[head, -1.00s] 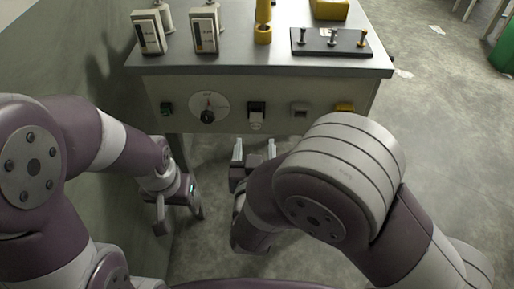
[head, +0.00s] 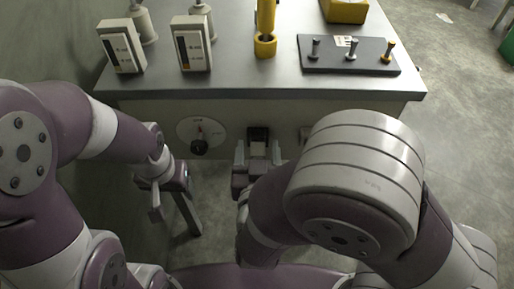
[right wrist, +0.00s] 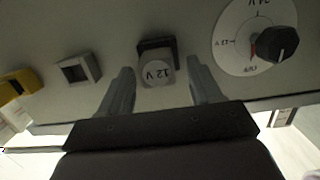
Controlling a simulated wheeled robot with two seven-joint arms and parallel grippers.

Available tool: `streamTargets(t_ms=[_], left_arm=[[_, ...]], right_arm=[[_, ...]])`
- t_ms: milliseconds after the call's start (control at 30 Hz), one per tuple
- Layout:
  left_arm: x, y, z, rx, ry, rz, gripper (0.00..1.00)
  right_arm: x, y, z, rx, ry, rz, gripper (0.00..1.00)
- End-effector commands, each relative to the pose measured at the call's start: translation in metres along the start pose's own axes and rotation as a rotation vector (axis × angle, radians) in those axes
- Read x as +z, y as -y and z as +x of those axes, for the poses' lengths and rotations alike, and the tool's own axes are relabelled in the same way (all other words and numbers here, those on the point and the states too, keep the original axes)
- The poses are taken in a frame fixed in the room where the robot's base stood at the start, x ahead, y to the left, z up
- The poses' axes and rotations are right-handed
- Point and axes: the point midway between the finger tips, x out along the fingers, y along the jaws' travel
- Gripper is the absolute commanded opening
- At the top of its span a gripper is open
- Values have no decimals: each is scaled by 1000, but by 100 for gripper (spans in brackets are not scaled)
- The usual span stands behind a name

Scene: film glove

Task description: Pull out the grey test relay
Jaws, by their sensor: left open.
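The grey test relay (right wrist: 156,73), marked "12 V", sits at a black socket (right wrist: 157,48) in the bench's front panel. It also shows in the head view (head: 258,149). My right gripper (right wrist: 161,82) is open, with one finger on each side of the relay; gaps show between the fingers and the relay in the right wrist view, but I cannot tell the depth. My right gripper (head: 258,154) also shows in the head view. My left gripper (head: 170,198) is open and empty, low at the left and away from the panel.
A dial with a black knob (right wrist: 273,43) is beside the relay. A grey square socket (right wrist: 78,68) and a yellow one (right wrist: 17,86) are on its other side. On the bench top (head: 240,83) stand two meter-like boxes, a yellow post (head: 266,45) and a plate with pegs (head: 348,57).

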Motion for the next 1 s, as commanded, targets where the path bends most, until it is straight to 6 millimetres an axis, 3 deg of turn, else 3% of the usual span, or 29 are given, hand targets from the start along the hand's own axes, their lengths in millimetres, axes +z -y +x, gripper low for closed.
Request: streamTargets(t_ms=[33, 167, 200, 233, 267, 333, 367, 1000], left_arm=[[0, 0, 0, 0, 0, 0, 65], [0, 0, 0, 0, 0, 0, 65], [0, 0, 0, 0, 0, 0, 65], [0, 0, 0, 0, 0, 0, 65], [0, 0, 0, 0, 0, 0, 65], [0, 0, 0, 0, 0, 0, 65], [0, 0, 0, 0, 0, 0, 65], [-1, 0, -7, 0, 0, 0, 65]], right_arm=[[0, 0, 0, 0, 0, 0, 54], [0, 0, 0, 0, 0, 0, 12], [0, 0, 0, 0, 0, 0, 8], [0, 0, 0, 0, 0, 0, 8], [0, 0, 0, 0, 0, 0, 28], [0, 0, 0, 0, 0, 0, 5], [0, 0, 0, 0, 0, 0, 0], [4, 1, -28, -3, 1, -1, 0]])
